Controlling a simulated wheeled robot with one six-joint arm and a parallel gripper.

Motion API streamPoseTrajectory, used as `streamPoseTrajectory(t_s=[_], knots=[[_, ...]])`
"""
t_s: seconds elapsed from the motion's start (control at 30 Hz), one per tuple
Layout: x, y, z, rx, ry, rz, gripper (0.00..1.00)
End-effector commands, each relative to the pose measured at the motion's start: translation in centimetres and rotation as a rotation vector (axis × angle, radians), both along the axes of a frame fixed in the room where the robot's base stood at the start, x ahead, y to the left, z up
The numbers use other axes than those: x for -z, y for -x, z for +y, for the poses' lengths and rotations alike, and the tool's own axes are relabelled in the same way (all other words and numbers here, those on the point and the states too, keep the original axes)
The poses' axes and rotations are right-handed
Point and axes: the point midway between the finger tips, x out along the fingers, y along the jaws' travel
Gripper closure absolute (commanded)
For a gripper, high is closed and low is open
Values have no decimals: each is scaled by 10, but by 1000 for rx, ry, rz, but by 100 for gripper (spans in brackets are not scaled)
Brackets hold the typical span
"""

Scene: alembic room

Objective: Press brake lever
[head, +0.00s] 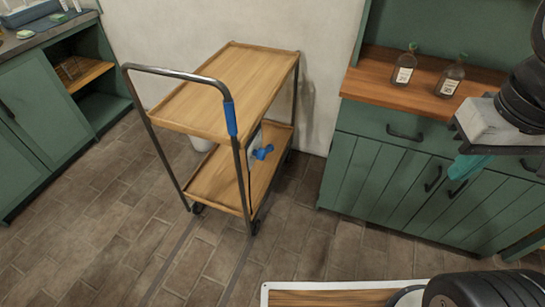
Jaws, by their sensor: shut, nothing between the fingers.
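A wooden two-shelf cart (240,75) with a dark metal frame and push handle stands left of centre. A blue sleeve (231,118) is on the handle's near right upright. A smaller blue lever-like piece (262,152) shows at the cart's right side, above the lower shelf. I cannot tell for certain which blue part is the brake lever. My gripper (468,168) is at the right edge, in front of the green cabinet, with teal tips that look shut and empty. It is well to the right of the cart, apart from both blue parts.
A green cabinet with a wooden top (430,85) stands at the right, carrying two bottles (404,68) (449,78). Another green cabinet (40,120) is at the left. The tiled floor (130,240) before the cart is clear. A white-rimmed wooden surface (330,298) is at the bottom.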

Motion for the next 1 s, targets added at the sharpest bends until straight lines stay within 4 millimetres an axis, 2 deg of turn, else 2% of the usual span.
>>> streamPoseTrajectory(t_s=[0.13, 0.27, 0.57, 0.77, 1.0], knots=[[1, -9, 9, 35, -46, 45, 100], [2, -32, 32, 122, -150, 144, 100], [20, -113, 95, 441, -438, 481, 100], [47, -175, 132, 676, -597, 724, 100], [102, -253, 168, 974, -751, 1024, 100]])
